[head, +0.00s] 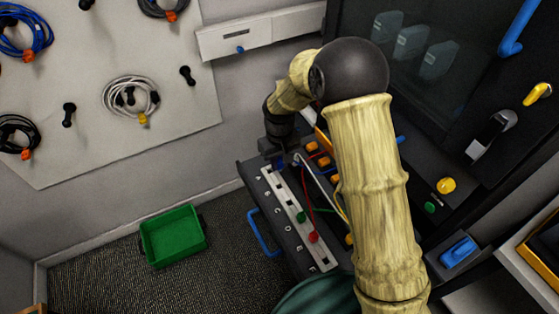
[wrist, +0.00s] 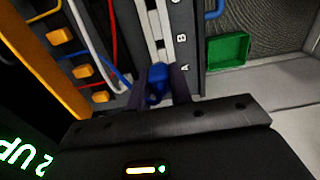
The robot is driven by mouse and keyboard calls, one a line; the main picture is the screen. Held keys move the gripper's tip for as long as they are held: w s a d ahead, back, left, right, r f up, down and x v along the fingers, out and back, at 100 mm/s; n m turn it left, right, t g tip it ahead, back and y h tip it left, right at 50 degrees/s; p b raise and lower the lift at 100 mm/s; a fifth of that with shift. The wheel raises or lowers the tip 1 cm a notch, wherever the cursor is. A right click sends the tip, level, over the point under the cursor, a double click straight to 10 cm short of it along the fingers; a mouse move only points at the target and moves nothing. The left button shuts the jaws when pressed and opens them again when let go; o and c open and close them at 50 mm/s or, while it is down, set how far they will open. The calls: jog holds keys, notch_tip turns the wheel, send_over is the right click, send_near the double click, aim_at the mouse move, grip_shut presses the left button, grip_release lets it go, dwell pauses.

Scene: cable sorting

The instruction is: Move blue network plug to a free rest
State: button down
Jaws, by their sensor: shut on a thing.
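My gripper (wrist: 158,95) is shut on the blue network plug (wrist: 157,80), which sits between the two dark fingers in the wrist view. In the head view my gripper (head: 279,152) is at the far end of the pale rest rail (head: 292,211), with a little of the blue plug (head: 281,162) showing below it. In the wrist view the plug is at the near end of the rail (wrist: 158,32), close to the letter A. I cannot tell whether it touches the rail. A red plug (head: 313,237) and a green plug (head: 301,217) are farther along the rail.
Orange ports (wrist: 60,37) line the panel beside the rail, with white (wrist: 96,45), red and blue cables nearby. A green bin (head: 173,236) stands on the floor to the left. A blue handle (head: 262,232) sticks out from the bench side. My arm hides part of the bench.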

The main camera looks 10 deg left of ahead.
aim_at(279, 160)
jog(key=shift+r+p, duration=1.25)
jog(key=shift+r, duration=0.45)
